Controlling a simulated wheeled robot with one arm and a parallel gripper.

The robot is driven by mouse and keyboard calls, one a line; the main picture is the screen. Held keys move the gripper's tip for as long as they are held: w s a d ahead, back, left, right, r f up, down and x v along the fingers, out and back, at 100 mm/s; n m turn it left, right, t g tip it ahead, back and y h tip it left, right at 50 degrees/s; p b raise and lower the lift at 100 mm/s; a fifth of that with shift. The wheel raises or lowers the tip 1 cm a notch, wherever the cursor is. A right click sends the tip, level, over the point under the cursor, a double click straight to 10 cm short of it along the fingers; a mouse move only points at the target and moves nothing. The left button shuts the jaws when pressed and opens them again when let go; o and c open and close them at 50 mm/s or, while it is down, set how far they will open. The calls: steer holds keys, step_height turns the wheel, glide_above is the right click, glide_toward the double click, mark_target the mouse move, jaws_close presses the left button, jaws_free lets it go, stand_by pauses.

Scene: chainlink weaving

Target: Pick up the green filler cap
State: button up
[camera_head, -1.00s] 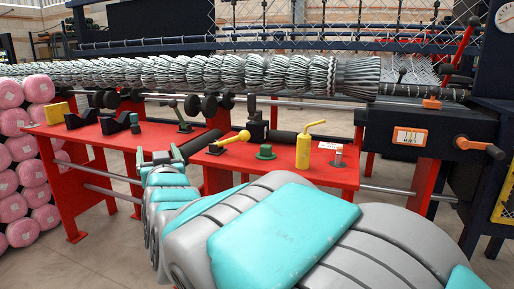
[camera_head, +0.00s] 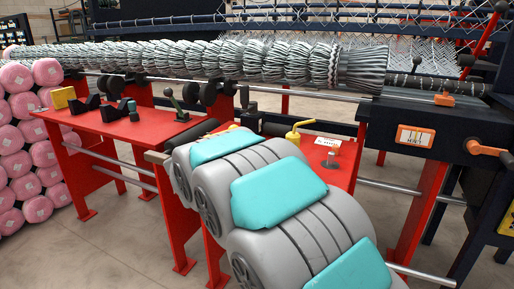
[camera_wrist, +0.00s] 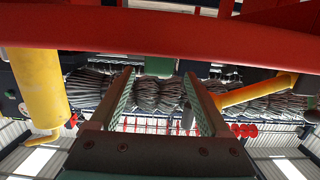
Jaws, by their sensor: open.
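The green filler cap (camera_wrist: 160,66) shows in the wrist view, against the red table edge and in line with the gap between my fingertips. The wrist picture appears upside down, with the roof at the bottom. My gripper (camera_wrist: 158,74) is open, one finger on each side of the gap, and nothing is visibly clamped. Whether the fingertips have reached around the cap, I cannot tell.
A yellow oil can (camera_head: 293,137) stands close by; it also shows at the left of the wrist view (camera_wrist: 40,85). A yellow-handled lever (camera_wrist: 258,92) is on the other side. The red table (camera_head: 130,132) carries black blocks. A wire-wound roller (camera_head: 230,62) runs behind.

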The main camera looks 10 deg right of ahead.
steer(key=x, duration=0.4)
steer(key=shift+w+d+f, duration=0.15)
steer(key=shift+d, duration=0.2)
steer(key=shift+w+d, duration=0.3)
steer(key=shift+w, duration=0.25)
jaws_close()
